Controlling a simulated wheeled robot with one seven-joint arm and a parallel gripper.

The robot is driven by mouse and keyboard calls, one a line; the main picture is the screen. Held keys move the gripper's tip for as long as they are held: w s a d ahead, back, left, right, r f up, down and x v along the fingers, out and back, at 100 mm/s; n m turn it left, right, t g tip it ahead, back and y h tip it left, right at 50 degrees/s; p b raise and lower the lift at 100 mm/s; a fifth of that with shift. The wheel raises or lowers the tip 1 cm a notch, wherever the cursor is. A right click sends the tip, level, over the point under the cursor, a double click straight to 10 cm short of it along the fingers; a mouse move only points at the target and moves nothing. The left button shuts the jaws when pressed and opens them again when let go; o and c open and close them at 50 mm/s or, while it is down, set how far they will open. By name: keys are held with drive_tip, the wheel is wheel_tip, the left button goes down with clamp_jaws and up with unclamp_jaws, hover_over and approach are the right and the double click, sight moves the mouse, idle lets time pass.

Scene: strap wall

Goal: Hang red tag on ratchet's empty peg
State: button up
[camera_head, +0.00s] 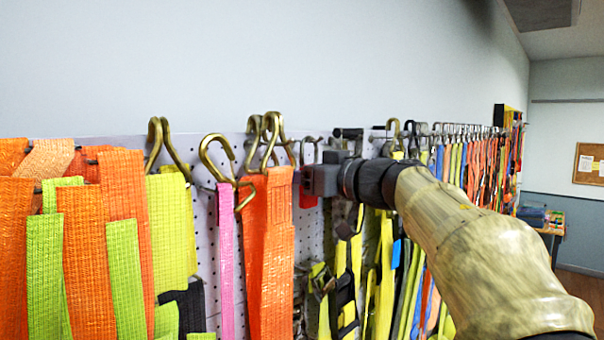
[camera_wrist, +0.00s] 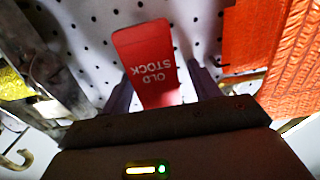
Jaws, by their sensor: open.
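The red tag (camera_wrist: 150,62) reads "OLD STOCK" upside down in the wrist view and lies between my gripper's two fingers, in front of the white pegboard. My gripper (camera_wrist: 160,78) is open, with visible gaps between the tag and the fingers. In the head view my gripper (camera_head: 322,180) is close to the board, and a small part of the red tag (camera_head: 307,192) shows at its left. A ratchet (camera_head: 320,278) with yellow and black webbing hangs below my gripper. What holds the tag is hidden, and I cannot make out the empty peg.
Orange webbing (camera_head: 268,240) hangs close to my gripper's left, also at the right of the wrist view (camera_wrist: 290,60). Brass hooks (camera_head: 268,135) stick out above it. Many straps (camera_head: 470,165) line the wall to the right. The space above the board is clear.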

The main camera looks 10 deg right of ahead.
drive_tip(key=shift+s, duration=0.1)
drive_tip(key=b+v, duration=0.5)
drive_tip(key=v, duration=1.2)
drive_tip(key=shift+b, duration=0.4)
drive_tip(key=shift+d, duration=0.1)
